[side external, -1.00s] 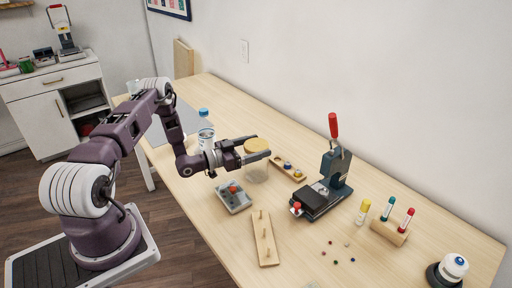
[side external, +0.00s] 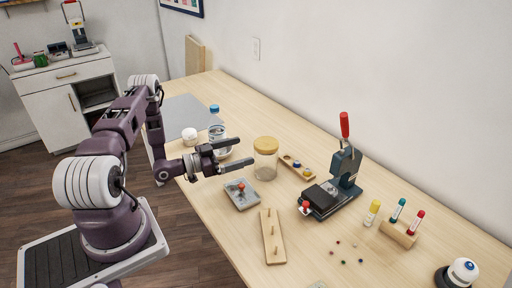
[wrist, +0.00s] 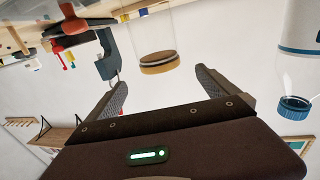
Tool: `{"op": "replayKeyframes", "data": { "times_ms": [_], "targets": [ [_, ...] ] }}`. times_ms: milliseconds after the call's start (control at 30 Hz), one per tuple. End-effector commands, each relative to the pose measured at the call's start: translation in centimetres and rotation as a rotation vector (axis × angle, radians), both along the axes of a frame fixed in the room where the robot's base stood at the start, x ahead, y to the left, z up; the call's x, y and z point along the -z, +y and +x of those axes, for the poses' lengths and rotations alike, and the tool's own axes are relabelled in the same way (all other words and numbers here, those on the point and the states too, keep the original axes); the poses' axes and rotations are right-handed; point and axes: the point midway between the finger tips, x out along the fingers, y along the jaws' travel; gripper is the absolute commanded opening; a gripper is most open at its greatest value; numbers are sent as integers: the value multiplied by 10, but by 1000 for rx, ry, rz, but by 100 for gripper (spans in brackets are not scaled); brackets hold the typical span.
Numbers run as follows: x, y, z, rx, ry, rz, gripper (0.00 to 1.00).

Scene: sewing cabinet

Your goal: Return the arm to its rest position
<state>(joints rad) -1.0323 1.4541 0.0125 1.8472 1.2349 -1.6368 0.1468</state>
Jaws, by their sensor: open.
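My gripper (side external: 240,155) is open and empty above the left part of the table in the side external view, left of the glass jar with a tan lid (side external: 266,158). The jar stands upright on the table, apart from the fingers. In the wrist view my gripper (wrist: 158,92) shows its two fingers spread wide with nothing between them. The lidded jar (wrist: 158,50) appears upside down there, beyond the fingers. The arm reaches out over the table from its base at the left.
A blue-capped bottle (side external: 215,125) stands behind my gripper. A press with a red handle (side external: 340,170) and a tube rack (side external: 398,234) stand right. Beads lie near the front.

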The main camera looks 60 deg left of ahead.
Motion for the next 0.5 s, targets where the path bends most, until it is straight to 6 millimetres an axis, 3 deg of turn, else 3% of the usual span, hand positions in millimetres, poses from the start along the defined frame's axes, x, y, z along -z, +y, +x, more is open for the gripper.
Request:
{"op": "replayKeyframes", "data": {
  "times_ms": [200, 500],
  "targets": [
    [0, 4, -21, 0, 1, 1, 98],
    [-2, 6, -15, 4, 23, 33, 98]
  ]
}}
